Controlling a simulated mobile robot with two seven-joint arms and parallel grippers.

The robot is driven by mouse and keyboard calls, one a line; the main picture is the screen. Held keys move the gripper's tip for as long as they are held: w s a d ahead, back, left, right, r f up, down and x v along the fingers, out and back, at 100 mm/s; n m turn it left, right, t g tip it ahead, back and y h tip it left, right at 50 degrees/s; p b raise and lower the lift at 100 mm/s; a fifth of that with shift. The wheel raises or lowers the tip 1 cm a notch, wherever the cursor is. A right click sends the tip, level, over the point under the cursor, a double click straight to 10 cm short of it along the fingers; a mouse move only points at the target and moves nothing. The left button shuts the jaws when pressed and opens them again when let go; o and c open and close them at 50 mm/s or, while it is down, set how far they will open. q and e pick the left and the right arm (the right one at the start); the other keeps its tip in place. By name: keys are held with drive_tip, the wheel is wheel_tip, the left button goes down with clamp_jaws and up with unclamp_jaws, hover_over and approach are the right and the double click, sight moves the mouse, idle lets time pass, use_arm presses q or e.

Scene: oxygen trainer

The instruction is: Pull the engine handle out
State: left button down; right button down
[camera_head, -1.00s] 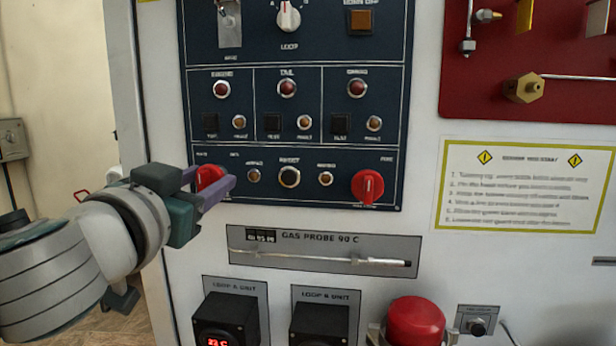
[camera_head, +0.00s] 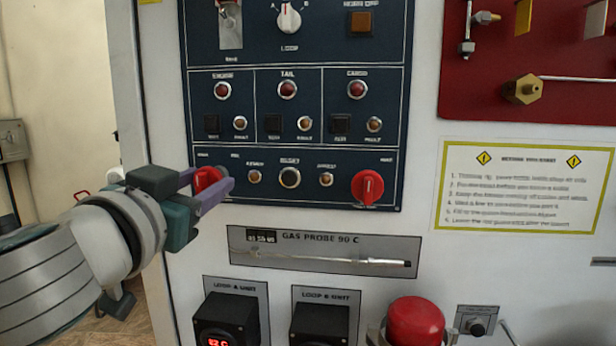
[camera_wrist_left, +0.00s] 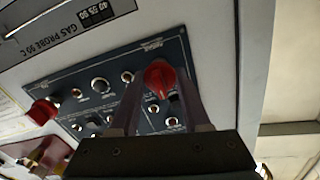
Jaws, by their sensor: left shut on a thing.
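The red engine handle (camera_head: 206,178) is at the lower left of the dark blue control panel (camera_head: 290,210). My left gripper (camera_head: 212,184) is shut on it, with its purple fingers on either side. Part of the handle is hidden behind the fingers in the head view. In the left wrist view, the same red handle (camera_wrist_left: 160,76) shows between the two fingers of my left gripper (camera_wrist_left: 161,88). A similar red handle (camera_head: 367,187) at the panel's lower right is untouched. My right gripper is not in view.
Small lamps and a round black button (camera_head: 289,177) lie between the two red handles. Below the panel are a gas probe plate (camera_head: 325,241), black display units (camera_head: 227,318) and a red dome (camera_head: 415,322). A notice (camera_head: 524,187) is at the right.

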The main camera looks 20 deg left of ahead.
use_arm(q)
drive_tip(key=shift+s+d, duration=0.15)
drive_tip(key=shift+s, duration=0.55)
drive_tip(key=shift+s+d, duration=0.1)
drive_tip(key=shift+s, duration=0.1)
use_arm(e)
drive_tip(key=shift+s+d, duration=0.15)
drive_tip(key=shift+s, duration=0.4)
use_arm(q)
drive_tip(key=shift+c, duration=1.8)
unclamp_jaws()
drive_tip(key=shift+s, duration=0.1)
drive_tip(key=v, duration=0.9)
drive_tip(key=shift+s+b, duration=0.3)
drive_tip(key=shift+s, duration=0.1)
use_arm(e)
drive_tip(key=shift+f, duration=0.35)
